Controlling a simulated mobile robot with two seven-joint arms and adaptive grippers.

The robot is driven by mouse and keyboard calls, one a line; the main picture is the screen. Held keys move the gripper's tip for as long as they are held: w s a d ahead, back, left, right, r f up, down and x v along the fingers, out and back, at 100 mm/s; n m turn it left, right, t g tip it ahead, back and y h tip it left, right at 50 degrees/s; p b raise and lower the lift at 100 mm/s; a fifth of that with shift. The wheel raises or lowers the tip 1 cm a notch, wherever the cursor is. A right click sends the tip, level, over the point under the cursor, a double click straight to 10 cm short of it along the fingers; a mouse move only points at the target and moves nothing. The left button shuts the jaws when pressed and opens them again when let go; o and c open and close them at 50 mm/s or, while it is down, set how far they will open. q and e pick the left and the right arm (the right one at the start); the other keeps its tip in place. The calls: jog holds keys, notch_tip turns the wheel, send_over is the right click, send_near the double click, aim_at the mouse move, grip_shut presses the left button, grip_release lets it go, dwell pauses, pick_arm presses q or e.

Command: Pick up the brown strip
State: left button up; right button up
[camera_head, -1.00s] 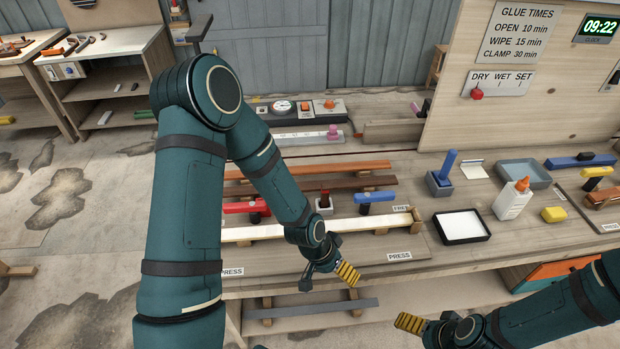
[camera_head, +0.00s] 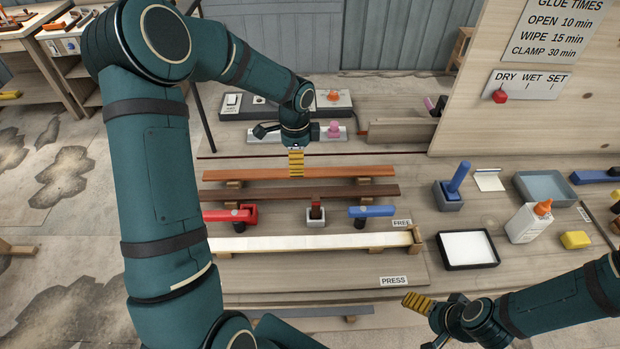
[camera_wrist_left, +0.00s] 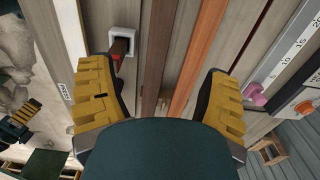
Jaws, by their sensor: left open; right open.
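The brown strip (camera_head: 350,192) lies left to right on small supports on the bench, between an orange-brown strip (camera_head: 240,174) behind it and a cream strip (camera_head: 300,241) in front. My left gripper (camera_head: 296,163) points down, open and empty, and overlaps the orange-brown strip in the head view. In the left wrist view, the brown strip (camera_wrist_left: 154,60) and the orange-brown strip (camera_wrist_left: 198,60) both run between the open fingers (camera_wrist_left: 165,88). Contact with either strip is not visible. My right gripper (camera_head: 418,303) is open near the bench's front edge, away from the strips.
In front of the brown strip are a red clamp (camera_head: 228,214), a brush in a white holder (camera_head: 316,216) and a blue clamp (camera_head: 370,211). A black-rimmed tray (camera_head: 467,249), glue bottle (camera_head: 528,222) and blue-handled tool (camera_head: 458,178) stand to the right. A switch panel (camera_head: 333,101) is behind.

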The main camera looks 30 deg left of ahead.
pick_arm(q)
send_over(299, 192)
notch_tip(299, 192, down, 10)
jog(key=shift+r, duration=0.25)
notch_tip(299, 192, down, 4)
jog(key=shift+f+b, duration=0.2)
jog(key=shift+b, duration=0.1)
grip_shut()
